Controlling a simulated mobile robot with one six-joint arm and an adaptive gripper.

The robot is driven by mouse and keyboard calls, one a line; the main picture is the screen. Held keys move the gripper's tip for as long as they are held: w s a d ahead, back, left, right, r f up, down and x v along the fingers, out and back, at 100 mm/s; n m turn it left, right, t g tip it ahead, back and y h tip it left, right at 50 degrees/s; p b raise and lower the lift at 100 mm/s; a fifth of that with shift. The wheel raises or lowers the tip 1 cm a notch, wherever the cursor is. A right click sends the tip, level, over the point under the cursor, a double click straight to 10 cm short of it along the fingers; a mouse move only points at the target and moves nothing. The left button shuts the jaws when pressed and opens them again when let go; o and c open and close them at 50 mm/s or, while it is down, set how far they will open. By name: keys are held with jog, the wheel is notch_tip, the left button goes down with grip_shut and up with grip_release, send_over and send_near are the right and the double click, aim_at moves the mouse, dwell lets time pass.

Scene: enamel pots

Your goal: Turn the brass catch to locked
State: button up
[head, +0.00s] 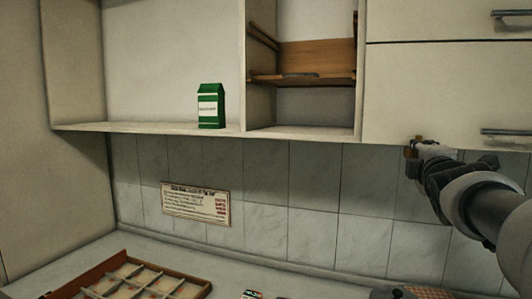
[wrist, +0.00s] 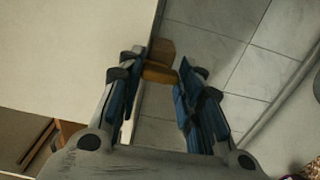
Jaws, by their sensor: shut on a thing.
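The brass catch (head: 409,152) is a small brown-gold piece at the lower edge of the right-hand cabinet. In the wrist view the catch (wrist: 160,73) shows as an orange-brown block between my fingertips, beside the pale cabinet panel (wrist: 75,45). My gripper (head: 425,148) reaches it from the right, and its blue-padded fingers (wrist: 163,80) are shut on the catch. The fingers cover part of the catch in the head view. I cannot tell which position it is turned to.
A green carton (head: 211,107) stands on the open shelf (head: 150,127) at left. A wooden rack (head: 318,62) is in the middle compartment. A printed sign (head: 196,203) is on the tiles. A divided wooden tray (head: 100,287) lies on the counter. The upper right cabinet has metal handles (head: 506,132).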

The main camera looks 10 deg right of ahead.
jog(key=shift+r, duration=0.1)
jog(key=o, duration=1.1)
jog(key=shift+c, duration=0.2)
